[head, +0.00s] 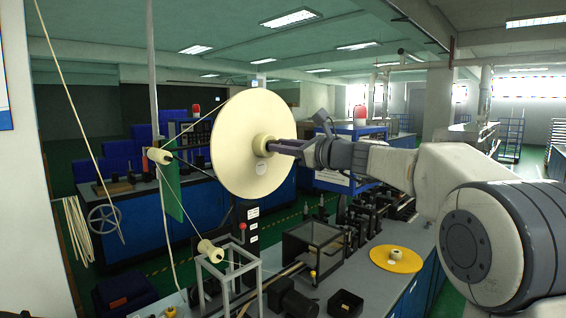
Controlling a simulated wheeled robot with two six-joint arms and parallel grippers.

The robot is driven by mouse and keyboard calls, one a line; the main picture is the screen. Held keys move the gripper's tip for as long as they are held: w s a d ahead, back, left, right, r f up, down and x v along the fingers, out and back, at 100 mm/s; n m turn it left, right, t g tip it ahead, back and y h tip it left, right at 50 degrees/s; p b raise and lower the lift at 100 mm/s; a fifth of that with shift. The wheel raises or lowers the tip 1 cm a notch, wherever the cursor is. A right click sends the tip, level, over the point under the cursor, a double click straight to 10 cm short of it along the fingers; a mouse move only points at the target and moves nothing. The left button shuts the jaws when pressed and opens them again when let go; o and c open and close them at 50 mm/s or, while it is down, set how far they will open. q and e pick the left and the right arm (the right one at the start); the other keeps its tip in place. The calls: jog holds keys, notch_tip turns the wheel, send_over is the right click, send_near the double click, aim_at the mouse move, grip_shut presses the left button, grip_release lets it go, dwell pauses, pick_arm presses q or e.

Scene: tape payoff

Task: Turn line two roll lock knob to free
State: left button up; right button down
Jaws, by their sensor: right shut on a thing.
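A large cream tape roll (232,125) stands upright on its spindle left of the middle. A cream round knob (262,143) sits at its centre, on the side facing my right arm. My right gripper (274,147) reaches in from the right and is shut on this knob. The fingers hide part of the knob, and I cannot tell which way it is turned. My left gripper is not in view.
Cream guide rollers (160,156) and (209,249) carry the tape beside the roll. A bench below holds a clear-sided box frame (312,246), a yellow disc (396,258) and a black tray (345,303). A handwheel (104,220) is at left.

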jog(key=shift+n+b, duration=4.55)
jog(key=shift+n, duration=1.75)
jog(key=c, duration=0.7)
grip_release()
